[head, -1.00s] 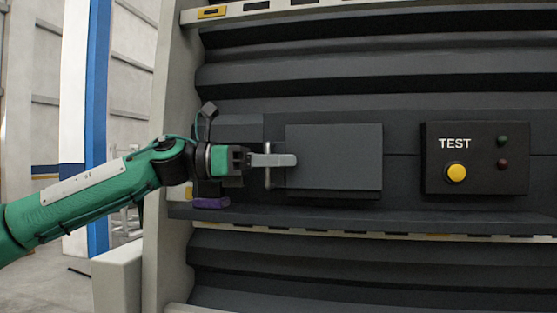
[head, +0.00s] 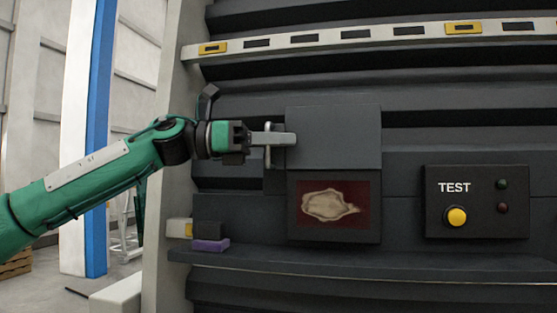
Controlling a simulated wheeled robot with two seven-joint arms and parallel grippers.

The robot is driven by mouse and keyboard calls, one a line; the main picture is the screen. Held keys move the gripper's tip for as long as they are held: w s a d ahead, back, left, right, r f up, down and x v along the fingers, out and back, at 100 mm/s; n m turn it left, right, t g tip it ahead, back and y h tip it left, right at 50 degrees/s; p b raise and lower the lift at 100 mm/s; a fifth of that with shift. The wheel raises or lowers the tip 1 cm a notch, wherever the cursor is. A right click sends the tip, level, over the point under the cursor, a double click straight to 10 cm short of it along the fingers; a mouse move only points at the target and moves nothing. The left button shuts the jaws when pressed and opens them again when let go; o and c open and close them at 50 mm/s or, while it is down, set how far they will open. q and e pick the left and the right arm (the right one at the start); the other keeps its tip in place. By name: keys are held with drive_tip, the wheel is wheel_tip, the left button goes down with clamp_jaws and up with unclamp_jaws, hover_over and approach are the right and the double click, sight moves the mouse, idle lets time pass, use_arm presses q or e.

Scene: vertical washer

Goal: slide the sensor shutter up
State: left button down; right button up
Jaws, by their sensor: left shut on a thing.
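The sensor shutter (head: 333,136) is a dark grey square panel in the middle of the head view. It stands raised, above a dark red sensor window (head: 334,205) with a pale, irregular smear or patch on it. A light metal handle (head: 268,157) sits at the shutter's left edge. My left gripper (head: 283,139) comes in from the left and is shut on the handle. Part of the handle is hidden behind the fingers. My right gripper is not in view.
A black TEST box (head: 476,202) with a yellow button and two small lamps is to the right. A small dark block with a purple base (head: 210,245) sits at lower left on a ledge (head: 400,262). Dark ridged panels and a pale slotted rail (head: 350,36) lie above.

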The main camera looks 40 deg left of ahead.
use_arm(q)
drive_tip(key=shift+r, duration=0.2)
drive_tip(key=c, duration=1.8)
unclamp_jaws()
drive_tip(key=shift+f, duration=0.1)
drive_tip(key=b+v, duration=0.6)
drive_tip(key=v, duration=0.7)
drive_tip(key=shift+s+a+b, duration=0.25)
drive_tip(key=shift+a+b, duration=0.05)
drive_tip(key=shift+b, duration=0.05)
